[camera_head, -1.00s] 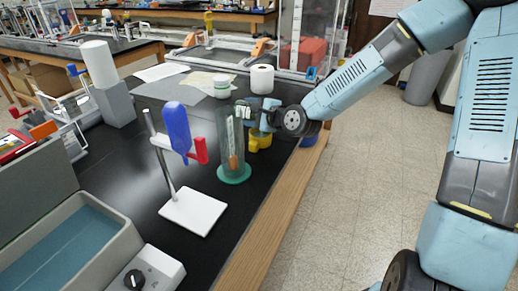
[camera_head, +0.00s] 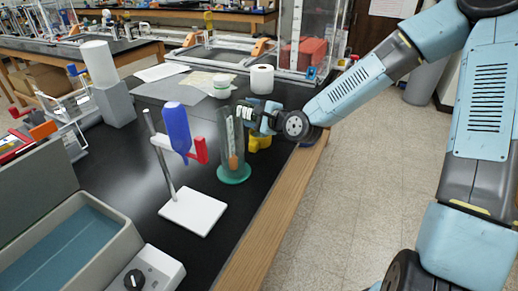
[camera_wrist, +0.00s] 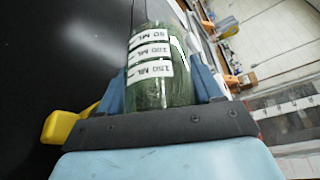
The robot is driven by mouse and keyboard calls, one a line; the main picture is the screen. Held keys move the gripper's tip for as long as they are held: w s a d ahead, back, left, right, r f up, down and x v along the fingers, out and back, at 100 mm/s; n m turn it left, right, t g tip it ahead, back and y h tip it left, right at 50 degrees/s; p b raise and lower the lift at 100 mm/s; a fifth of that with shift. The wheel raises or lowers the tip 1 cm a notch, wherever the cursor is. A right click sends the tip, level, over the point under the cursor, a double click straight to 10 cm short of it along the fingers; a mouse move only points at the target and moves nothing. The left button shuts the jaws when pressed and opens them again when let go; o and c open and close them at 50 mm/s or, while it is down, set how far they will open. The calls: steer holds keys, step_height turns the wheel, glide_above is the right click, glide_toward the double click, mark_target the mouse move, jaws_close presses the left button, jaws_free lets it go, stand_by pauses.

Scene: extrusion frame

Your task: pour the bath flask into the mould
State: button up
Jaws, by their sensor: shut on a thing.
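A clear green cylinder (camera_head: 236,155) on a round teal base stands upright on the black bench, with something orange inside. My gripper (camera_head: 241,116) is shut on its upper part from the right. In the wrist view the cylinder (camera_wrist: 158,85) lies between my fingers, its white labels reading 50, 100 and 150 ML. I cannot tell which thing is the bath flask, and I cannot identify the mould.
A grey bath (camera_head: 118,236) with blue water stands at the front left, with a dial box (camera_head: 148,272) beside it. A white roll (camera_head: 262,79) and a lidded jar (camera_head: 222,87) stand farther back. The wooden bench edge (camera_head: 275,225) runs along the right.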

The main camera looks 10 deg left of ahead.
steer(key=shift+w+a+r+n+g+h, duration=0.2)
steer(key=shift+r+n+g+h, duration=0.1)
steer(key=shift+r+g+h, duration=0.4)
steer(key=shift+s+f+h, duration=0.1)
steer(key=shift+f+h, duration=0.4)
steer(key=shift+h, duration=0.3)
steer(key=shift+r+g+h, duration=0.25)
steer(key=shift+g+h, duration=0.05)
steer(key=shift+h, duration=0.1)
steer(key=shift+f+n, duration=0.1)
steer(key=shift+n, duration=0.2)
steer(key=shift+r, duration=0.2)
steer(key=shift+f+g+h+b, duration=0.1)
steer(key=shift+g+h+b, duration=0.2)
steer(key=shift+h, duration=0.2)
steer(key=shift+f+g+h+b, duration=0.3)
steer(key=shift+g+h+b, duration=0.1)
steer(key=shift+h+b, duration=0.25)
